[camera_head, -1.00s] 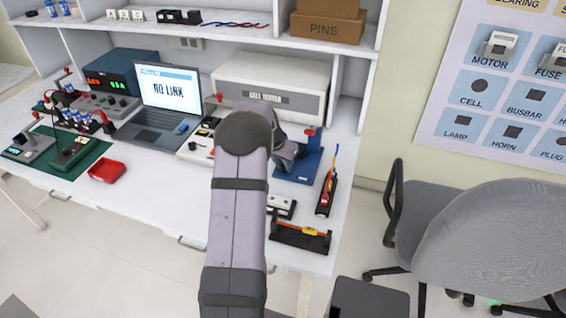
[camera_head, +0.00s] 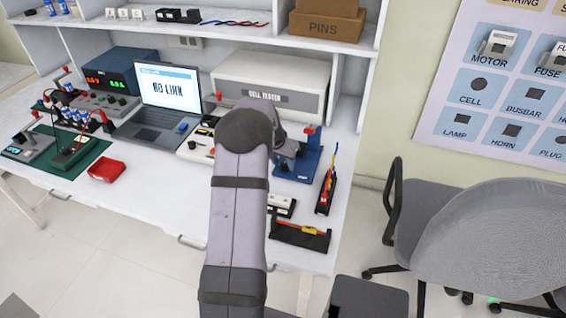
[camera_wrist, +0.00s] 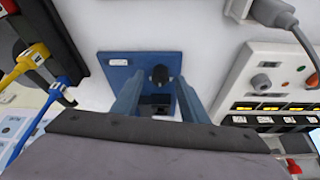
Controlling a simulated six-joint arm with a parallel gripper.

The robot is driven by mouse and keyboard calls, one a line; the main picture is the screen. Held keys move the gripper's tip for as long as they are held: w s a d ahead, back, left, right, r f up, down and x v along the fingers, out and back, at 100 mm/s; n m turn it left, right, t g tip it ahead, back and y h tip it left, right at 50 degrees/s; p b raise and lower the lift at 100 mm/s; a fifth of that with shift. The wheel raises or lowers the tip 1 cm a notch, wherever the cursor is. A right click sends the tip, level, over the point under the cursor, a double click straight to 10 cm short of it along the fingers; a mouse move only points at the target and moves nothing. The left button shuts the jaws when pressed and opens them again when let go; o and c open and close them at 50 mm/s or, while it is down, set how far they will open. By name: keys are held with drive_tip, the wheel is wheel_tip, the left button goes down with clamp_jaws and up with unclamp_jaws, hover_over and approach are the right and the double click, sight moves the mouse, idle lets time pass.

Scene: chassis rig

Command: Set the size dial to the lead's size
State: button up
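A blue bench tool (camera_head: 300,165) with a red part on top stands on the right of the table. In the wrist view its blue plate (camera_wrist: 125,80) has a small white label and a dark round knob (camera_wrist: 160,74), which looks like the size dial; its marking cannot be read. My gripper (camera_wrist: 160,88) is open, its two grey-blue fingers apart over the plate, one to each side of the knob. Coloured leads stand in a black rack (camera_head: 324,199); the wrist view shows a yellow lead (camera_wrist: 33,53) and a blue lead (camera_wrist: 60,88) with tags.
A black holder (camera_head: 300,238) with a red-and-yellow piece lies at the table's front right edge. A grey connector and cable (camera_wrist: 272,14) and a white panel (camera_wrist: 270,85) are right of the plate in the wrist view. A laptop (camera_head: 158,130) stands left of my arm.

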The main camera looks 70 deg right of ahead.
drive_tip(key=b+v, duration=0.1)
drive_tip(key=v, duration=0.5)
drive_tip(key=shift+a+r, duration=0.2)
drive_tip(key=shift+r, duration=0.15)
